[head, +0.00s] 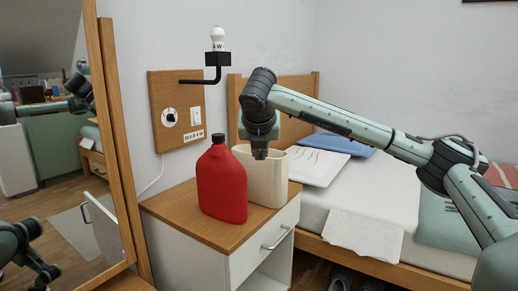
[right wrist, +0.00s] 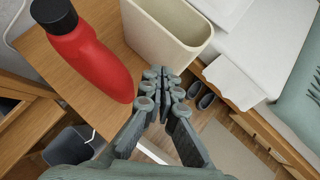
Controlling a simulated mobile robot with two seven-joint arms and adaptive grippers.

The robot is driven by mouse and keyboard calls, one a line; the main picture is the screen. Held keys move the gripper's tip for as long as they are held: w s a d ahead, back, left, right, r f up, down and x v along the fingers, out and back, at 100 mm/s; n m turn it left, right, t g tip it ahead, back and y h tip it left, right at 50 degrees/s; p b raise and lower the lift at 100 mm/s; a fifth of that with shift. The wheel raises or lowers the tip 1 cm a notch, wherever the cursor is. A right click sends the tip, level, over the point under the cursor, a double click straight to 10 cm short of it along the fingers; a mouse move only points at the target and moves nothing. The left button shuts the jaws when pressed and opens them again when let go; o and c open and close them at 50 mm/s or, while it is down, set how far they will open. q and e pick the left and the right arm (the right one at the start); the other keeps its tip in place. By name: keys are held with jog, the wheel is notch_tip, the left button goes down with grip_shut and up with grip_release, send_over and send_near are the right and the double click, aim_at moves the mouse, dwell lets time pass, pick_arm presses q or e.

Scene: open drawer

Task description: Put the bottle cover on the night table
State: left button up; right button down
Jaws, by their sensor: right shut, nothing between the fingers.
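The night table (head: 168,207) has a wooden top that also shows in the right wrist view (right wrist: 50,72). A red bottle (head: 221,185) with a black cap (head: 218,139) stands upright on it; the bottle also shows in the right wrist view (right wrist: 95,62). A cream open-topped holder (head: 270,184), possibly the bottle cover, stands just behind and right of the bottle. It also shows in the right wrist view (right wrist: 158,38). My right gripper (head: 260,155) is shut and empty, near the holder's rim. A dark gripper-like part, perhaps my left gripper (head: 44,272), is at the lower left; its jaws are unclear.
The bed (head: 400,232) with pillows is right of the night table. A wall panel (head: 157,91) with a dial, switch and bulb lamp (head: 218,40) is above. A mirror (head: 48,165) in a wooden frame (head: 112,130) is at the left. Shoes (right wrist: 200,94) lie on the floor.

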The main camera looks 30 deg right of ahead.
jog(key=w+d+f, duration=0.3)
jog(key=w+d, duration=0.1)
jog(key=w, duration=0.2)
dwell(0.3)
